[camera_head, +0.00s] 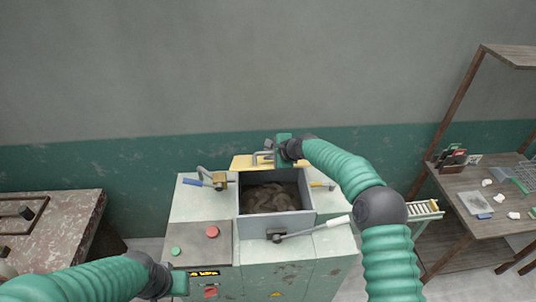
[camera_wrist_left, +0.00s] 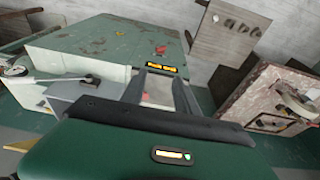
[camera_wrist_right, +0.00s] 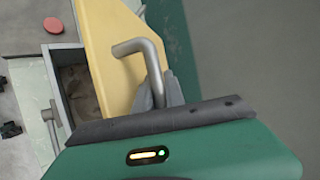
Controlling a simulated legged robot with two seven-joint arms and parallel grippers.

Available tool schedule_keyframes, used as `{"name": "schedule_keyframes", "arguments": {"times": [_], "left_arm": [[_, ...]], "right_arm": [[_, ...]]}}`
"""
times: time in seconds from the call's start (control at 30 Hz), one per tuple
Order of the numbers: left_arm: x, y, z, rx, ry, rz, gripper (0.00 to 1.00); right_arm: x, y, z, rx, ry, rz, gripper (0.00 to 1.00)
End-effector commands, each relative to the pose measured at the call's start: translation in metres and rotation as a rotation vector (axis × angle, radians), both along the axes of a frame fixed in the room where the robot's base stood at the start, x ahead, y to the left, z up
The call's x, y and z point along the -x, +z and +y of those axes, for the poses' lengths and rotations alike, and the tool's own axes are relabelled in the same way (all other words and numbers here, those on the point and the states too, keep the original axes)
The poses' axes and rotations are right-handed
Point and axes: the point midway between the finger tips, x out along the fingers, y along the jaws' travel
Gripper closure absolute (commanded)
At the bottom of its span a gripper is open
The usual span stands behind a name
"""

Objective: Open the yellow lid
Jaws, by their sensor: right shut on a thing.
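The yellow lid (camera_head: 243,162) stands raised at the back edge of the machine's open grey box (camera_head: 276,221). Brown clay (camera_head: 270,198) shows inside the box. In the right wrist view the lid (camera_wrist_right: 103,50) carries a bent grey metal handle (camera_wrist_right: 146,62). My right gripper (camera_head: 272,155) is at the back of the box, and its fingers (camera_wrist_right: 159,93) are shut on the handle. My left gripper (camera_head: 178,284) is low at the machine's front left, away from the lid.
A white-handled lever (camera_head: 320,229) sticks out at the box's front. A blue-handled clamp (camera_head: 202,183) is left of the box. Red (camera_head: 212,231) and green (camera_head: 175,251) buttons sit on the front panel. A rusty table (camera_head: 50,222) stands left, a wooden shelf (camera_head: 475,205) right.

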Motion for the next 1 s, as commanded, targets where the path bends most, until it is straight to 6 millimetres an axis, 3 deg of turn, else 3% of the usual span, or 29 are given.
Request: {"name": "schedule_keyframes", "arguments": {"times": [0.17, 0.27, 0.37, 0.43, 0.57, 0.7, 0.87, 1.0], "left_arm": [[0.000, 0.000, 0.000, 0.000, 0.000, 0.000, 0.65], [-0.002, -0.001, -0.003, 0.008, 0.022, -0.011, 0.78], [-0.021, -0.005, -0.014, 0.056, 0.133, -0.059, 0.91], [-0.045, -0.010, -0.029, 0.131, 0.278, -0.117, 1.00], [-0.099, -0.019, -0.070, 0.373, 0.654, -0.234, 1.00], [-0.149, -0.021, -0.115, 0.729, 1.099, -0.295, 1.00], [-0.192, -0.014, -0.153, 1.203, 1.619, -0.257, 1.00], [-0.216, -0.005, -0.165, 1.617, 2.028, -0.152, 1.00]], "right_arm": [[-0.001, 0.000, -0.004, 0.004, -0.005, -0.004, 1.00], [-0.002, 0.000, -0.004, 0.004, -0.006, -0.005, 1.00], [-0.002, 0.000, -0.004, 0.004, -0.006, -0.005, 1.00], [-0.002, 0.000, -0.004, 0.004, -0.006, -0.005, 1.00], [-0.002, 0.001, -0.004, 0.004, -0.005, -0.005, 1.00], [-0.002, 0.001, -0.004, 0.003, -0.005, -0.006, 1.00], [-0.001, 0.001, -0.004, 0.003, -0.005, -0.006, 1.00], [-0.001, 0.001, -0.004, 0.004, -0.006, -0.005, 1.00]]}}
